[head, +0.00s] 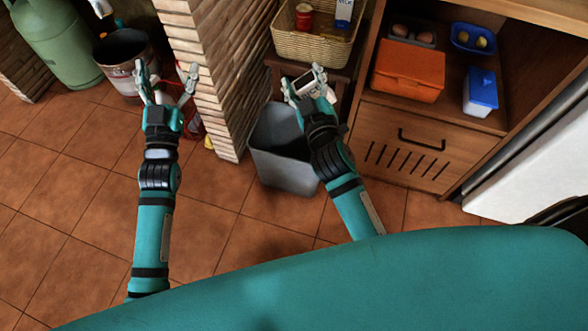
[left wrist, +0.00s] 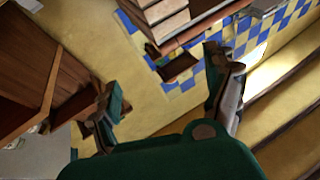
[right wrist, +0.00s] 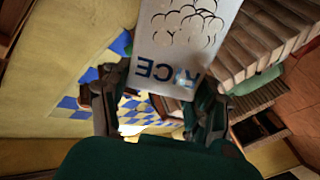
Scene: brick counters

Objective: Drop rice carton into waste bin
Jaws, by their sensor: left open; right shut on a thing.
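The rice carton (right wrist: 180,45) is white with RICE lettering and fills the upper middle of the right wrist view. In the head view its pale end (head: 306,82) shows between the fingers of my right gripper (head: 304,84). That gripper is shut on it, near the bin's upper right side in the picture. The grey waste bin (head: 285,172) stands open on the floor, partly hidden by my right arm; I cannot see all of its inside. My left gripper (head: 165,80) is open and empty, left of the brick pillar. Its spread fingers also show in the left wrist view (left wrist: 165,95).
A brick pillar (head: 205,70) stands between my arms. A wicker basket (head: 312,48) with a jar and a milk carton is behind the bin. A wooden cabinet (head: 400,140) with an orange box (head: 408,70) is at right. A metal bucket (head: 122,65) stands left.

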